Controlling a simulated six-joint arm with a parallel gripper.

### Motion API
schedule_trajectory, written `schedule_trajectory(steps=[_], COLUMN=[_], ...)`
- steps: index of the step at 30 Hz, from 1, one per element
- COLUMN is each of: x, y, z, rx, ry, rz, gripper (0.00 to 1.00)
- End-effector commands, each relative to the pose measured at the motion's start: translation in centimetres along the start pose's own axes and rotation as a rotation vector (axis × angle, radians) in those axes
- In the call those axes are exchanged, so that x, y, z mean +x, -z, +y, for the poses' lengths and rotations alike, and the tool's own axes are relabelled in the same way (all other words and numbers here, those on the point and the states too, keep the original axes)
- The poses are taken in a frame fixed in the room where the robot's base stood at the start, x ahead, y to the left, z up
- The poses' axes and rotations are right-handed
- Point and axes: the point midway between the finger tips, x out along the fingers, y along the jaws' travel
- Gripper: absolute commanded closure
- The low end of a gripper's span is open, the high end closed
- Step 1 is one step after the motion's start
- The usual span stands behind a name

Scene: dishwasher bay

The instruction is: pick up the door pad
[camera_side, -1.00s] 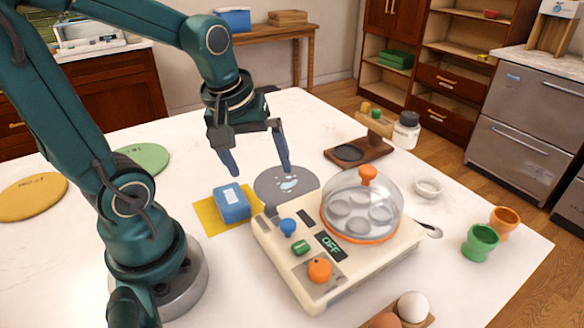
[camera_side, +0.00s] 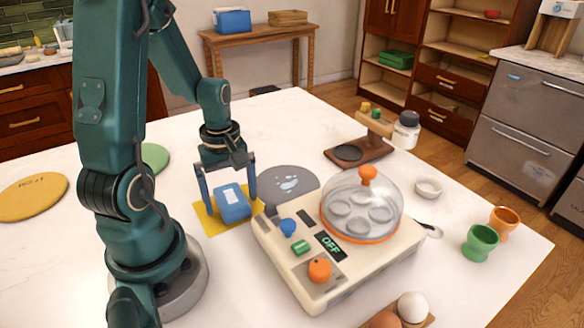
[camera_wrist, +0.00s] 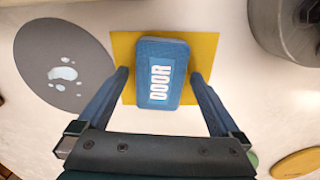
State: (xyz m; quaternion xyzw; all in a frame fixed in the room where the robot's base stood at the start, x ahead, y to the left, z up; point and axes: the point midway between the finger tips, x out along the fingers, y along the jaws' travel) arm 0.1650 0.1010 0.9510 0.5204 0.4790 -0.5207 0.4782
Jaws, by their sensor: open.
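The door pad (camera_side: 232,204) is a blue block with a white label, lying on a yellow square mat (camera_side: 207,226). In the wrist view the door pad (camera_wrist: 161,72) shows the word DOOR, with the yellow mat (camera_wrist: 204,50) under it. My gripper (camera_side: 229,207) is open and low over the pad, one finger on each side. In the wrist view the fingers of my gripper (camera_wrist: 160,78) straddle the pad, with a visible gap on both sides.
The cream egg cooker (camera_side: 330,250) with a clear dome (camera_side: 362,200) stands close to the right of the pad. A grey round mat with a water mark (camera_side: 288,180) lies just behind. Egg cups (camera_side: 481,242) stand at far right. A yellow disc (camera_side: 33,197) lies left.

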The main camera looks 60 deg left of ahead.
Motion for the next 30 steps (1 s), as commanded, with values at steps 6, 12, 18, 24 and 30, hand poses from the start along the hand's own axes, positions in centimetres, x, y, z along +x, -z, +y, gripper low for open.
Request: schedule_trajectory(steps=[6, 12, 18, 24, 30], x=[0.38, 0.36, 0.35, 0.29, -0.57], y=[-0.01, -0.01, -0.01, 0.00, 0.08], z=[0.00, 0.01, 0.00, 0.01, 0.08], rx=[0.001, 0.001, 0.001, 0.001, 0.001], ry=[-0.001, -0.001, -0.001, -0.001, -0.003], rz=[0.001, 0.001, 0.001, 0.001, 0.004], gripper=[0.00, 0.27, 0.81, 0.81, 0.81])
